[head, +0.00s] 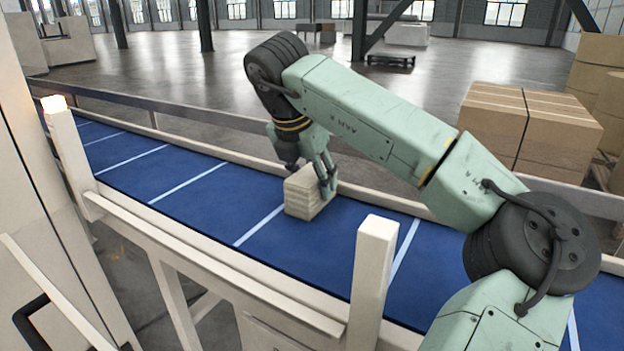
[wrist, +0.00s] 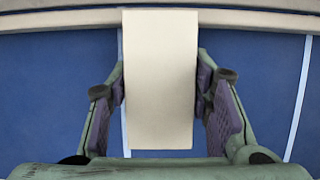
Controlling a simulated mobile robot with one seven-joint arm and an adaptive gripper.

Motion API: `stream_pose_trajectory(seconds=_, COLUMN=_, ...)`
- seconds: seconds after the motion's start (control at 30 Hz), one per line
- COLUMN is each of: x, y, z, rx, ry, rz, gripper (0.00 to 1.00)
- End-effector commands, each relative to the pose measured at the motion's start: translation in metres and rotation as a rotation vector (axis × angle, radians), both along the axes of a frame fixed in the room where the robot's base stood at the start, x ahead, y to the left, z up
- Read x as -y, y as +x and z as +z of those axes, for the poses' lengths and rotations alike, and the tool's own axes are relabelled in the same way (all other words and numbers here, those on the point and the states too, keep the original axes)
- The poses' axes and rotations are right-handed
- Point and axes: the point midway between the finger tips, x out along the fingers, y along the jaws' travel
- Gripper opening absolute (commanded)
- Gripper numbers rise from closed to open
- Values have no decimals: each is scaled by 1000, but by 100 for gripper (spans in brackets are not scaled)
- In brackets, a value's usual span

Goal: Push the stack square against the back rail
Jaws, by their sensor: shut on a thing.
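The stack (head: 304,195) is a cream block of several flat layers on the blue conveyor belt, close to the back rail (head: 228,155). The stack looks nearly square to the rail.
The blue belt (head: 190,197) has white cross lines and is clear on both sides of the stack. A cream front rail (head: 220,272) with a post (head: 371,270) stands on the near side. Brown cartons (head: 530,128) are stacked beyond the belt at the right.

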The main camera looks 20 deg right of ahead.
Motion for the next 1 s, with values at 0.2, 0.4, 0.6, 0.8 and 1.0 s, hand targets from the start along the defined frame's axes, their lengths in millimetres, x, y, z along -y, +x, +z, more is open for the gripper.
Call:
stream_pose_trajectory(seconds=0.2, x=-1, y=-1, z=-1, rx=0, ry=0, rz=0, gripper=18)
stream_pose_trajectory(seconds=0.4, x=-2, y=-1, z=-1, rx=-1, ry=1, rz=1, gripper=18)
stream_pose_trajectory(seconds=0.6, x=-2, y=-1, z=-1, rx=-1, ry=1, rz=1, gripper=55)
stream_pose_trajectory(seconds=0.8, x=-2, y=-1, z=-1, rx=-2, ry=1, rz=1, gripper=69)
stream_pose_trajectory(seconds=1.0, x=-2, y=-1, z=-1, rx=-2, ry=1, rz=1, gripper=70)
